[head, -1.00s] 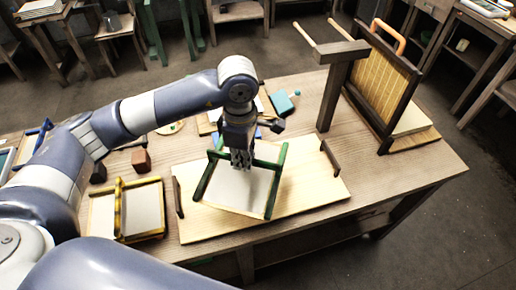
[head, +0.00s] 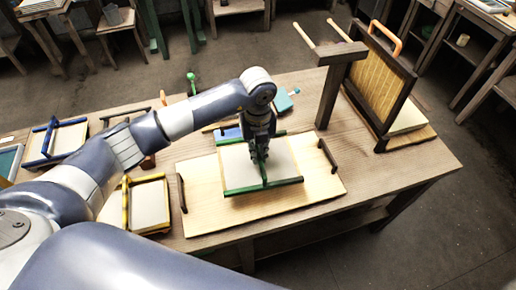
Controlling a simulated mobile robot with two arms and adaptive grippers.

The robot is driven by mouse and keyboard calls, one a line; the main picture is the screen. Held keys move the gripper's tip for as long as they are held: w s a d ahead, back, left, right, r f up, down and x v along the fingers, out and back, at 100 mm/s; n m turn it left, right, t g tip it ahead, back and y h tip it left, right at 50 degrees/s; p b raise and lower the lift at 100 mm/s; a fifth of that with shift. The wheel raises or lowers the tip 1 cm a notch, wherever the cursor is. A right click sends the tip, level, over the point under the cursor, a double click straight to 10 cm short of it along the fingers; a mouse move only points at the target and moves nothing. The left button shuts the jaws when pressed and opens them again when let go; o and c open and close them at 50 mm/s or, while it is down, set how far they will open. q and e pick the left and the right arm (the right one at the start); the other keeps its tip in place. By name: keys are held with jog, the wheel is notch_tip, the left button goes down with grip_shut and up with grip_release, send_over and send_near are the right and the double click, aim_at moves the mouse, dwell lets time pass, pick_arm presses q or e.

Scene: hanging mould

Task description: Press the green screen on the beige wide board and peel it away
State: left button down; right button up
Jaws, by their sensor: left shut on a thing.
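The green screen (head: 235,168) is a pale panel with green bars along its front and back edges and a green bar across its middle. It is over the middle of the beige wide board (head: 208,212), roughly square to it. It looks flat on the board, but I cannot tell whether it touches all round. My left gripper (head: 262,160) points down and is shut on the screen's green middle bar. The gripper and wrist hide part of the back edge. Dark upright handles stand at the board's left and right ends. My right gripper is not in view.
A yellow-edged screen (head: 150,204) lies left of the board, and a blue-edged one (head: 58,139) farther left. The table's front right is clear.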

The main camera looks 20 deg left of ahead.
pick_arm(q)
jog(key=shift+f+n, duration=0.2)
jog(key=shift+n, duration=0.2)
jog(key=shift+f+b, duration=0.4)
notch_tip(320, 180, down, 6)
jog(key=b, duration=0.4)
jog(key=shift+f, duration=0.2)
jog(key=shift+f+b, duration=0.8)
jog(key=shift+f, duration=0.05)
dwell(0.5)
jog(key=shift+s+f, duration=0.15)
dwell(1.1)
